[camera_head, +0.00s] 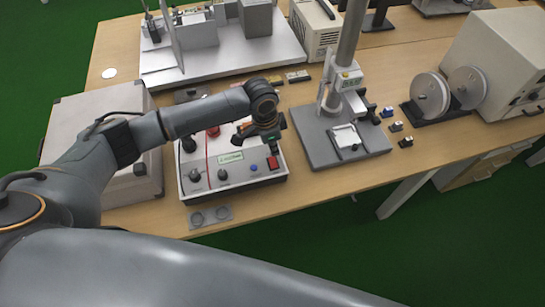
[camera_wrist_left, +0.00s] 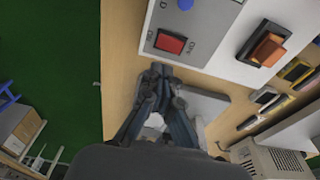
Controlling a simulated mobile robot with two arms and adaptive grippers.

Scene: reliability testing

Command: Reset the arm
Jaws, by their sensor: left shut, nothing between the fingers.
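My left arm reaches in from the left in the head view, over a control box (camera_head: 222,178) with knobs, a blue button and a red switch (camera_head: 272,162). The box's red switch (camera_wrist_left: 170,43) shows just beyond the fingertips there, and an orange-red rocker (camera_wrist_left: 267,50) lies further right. Whether the fingers touch the box cannot be told. My right gripper is not in view.
A test stand (camera_head: 318,152) with a grey base and upright column stands right of the box. A silver case (camera_head: 125,190) is at left under my arm. Reels (camera_head: 432,95) and a large machine (camera_head: 505,60) stand at right.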

